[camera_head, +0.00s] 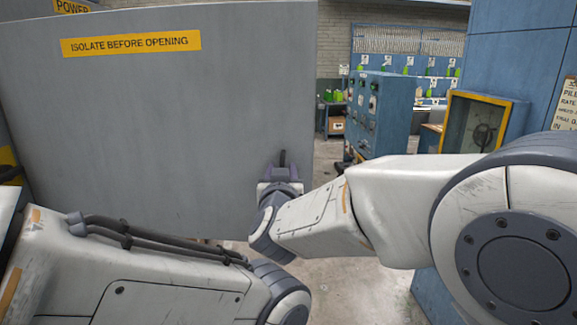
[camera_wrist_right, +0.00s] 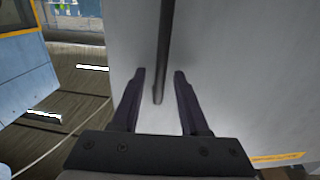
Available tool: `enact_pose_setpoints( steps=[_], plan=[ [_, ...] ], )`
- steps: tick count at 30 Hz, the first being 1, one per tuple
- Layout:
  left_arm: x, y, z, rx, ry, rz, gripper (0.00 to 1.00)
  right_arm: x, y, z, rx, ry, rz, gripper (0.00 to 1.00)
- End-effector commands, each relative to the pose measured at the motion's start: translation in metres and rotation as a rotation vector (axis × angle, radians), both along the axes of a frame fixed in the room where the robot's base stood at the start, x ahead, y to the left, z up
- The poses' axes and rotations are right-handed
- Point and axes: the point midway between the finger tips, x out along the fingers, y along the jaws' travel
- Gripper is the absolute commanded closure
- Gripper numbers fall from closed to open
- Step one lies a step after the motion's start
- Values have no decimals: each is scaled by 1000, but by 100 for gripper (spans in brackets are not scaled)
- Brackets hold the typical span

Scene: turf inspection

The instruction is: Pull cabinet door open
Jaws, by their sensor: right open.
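The grey cabinet door (camera_head: 150,125) fills the left of the head view, with a yellow "ISOLATE BEFORE OPENING" label (camera_head: 130,44). Its dark bar handle (camera_wrist_right: 164,45) stands vertical in the right wrist view. My right gripper (camera_head: 282,166) is at the door's lower right part, near its right edge. In the right wrist view my right gripper (camera_wrist_right: 160,73) is open, its fingers on either side of the handle's end, with a gap on both sides. Most of the handle is hidden in the head view. My left arm crosses the lower left, but its gripper is not visible.
A blue control cabinet (camera_head: 380,112) stands behind, right of the door. A yellow-framed blue box (camera_head: 482,125) and a tall blue cabinet (camera_head: 515,45) are at the right. Bare concrete floor (camera_head: 345,290) shows between them.

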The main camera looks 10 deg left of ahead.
Motion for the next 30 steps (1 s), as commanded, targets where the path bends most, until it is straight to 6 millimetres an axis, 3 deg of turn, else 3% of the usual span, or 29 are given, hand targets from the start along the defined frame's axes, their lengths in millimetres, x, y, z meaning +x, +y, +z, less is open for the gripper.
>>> enact_pose_setpoints(
  steps=[4,8,21,30],
  plan=[
    [0,0,-3,0,0,0,50,0,-1,13,4,-3,-3,56],
    [0,0,-7,0,0,0,50,0,-1,39,8,-6,-1,56],
    [0,0,-24,0,0,-1,50,-33,-84,93,4,-4,-4,56],
    [0,0,-24,0,0,-1,50,-43,-108,109,1,-1,-2,56]
  ],
)
